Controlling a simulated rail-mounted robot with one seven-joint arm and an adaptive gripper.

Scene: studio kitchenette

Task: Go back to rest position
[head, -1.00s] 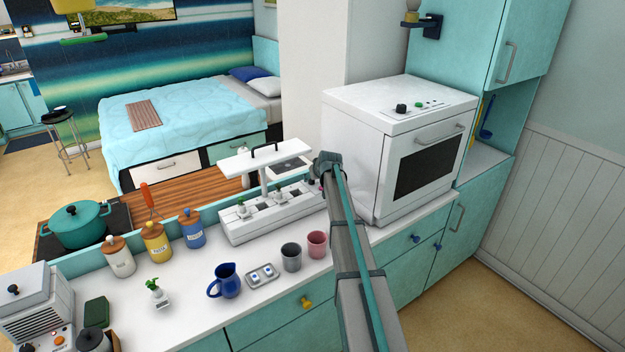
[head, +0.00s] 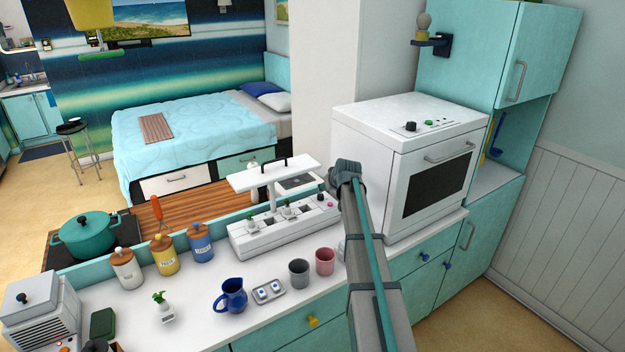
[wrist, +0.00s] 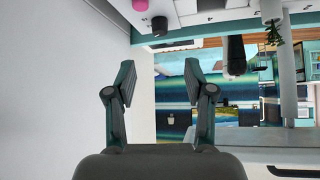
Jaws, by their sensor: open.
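In the wrist view my gripper (wrist: 158,85) is open, with its two fingers apart and nothing between them. The wrist picture looks upside down, with counter items along its top edge and the striped wall behind. In the head view my arm reaches from the bottom up to beside the white oven, and the gripper's fingers are hidden there behind the arm's end. The arm's end is close to the oven's left side and the right end of the white planter unit (head: 290,228); I cannot tell the exact gap.
The white oven (head: 365,125) stands on the counter right of my arm. A pink cup (head: 325,262), a grey cup (head: 299,273) and a blue jug (head: 232,296) stand to its left. Canisters, a teal pot (head: 84,238) and a small plant (head: 162,301) are farther left. Open floor lies at right.

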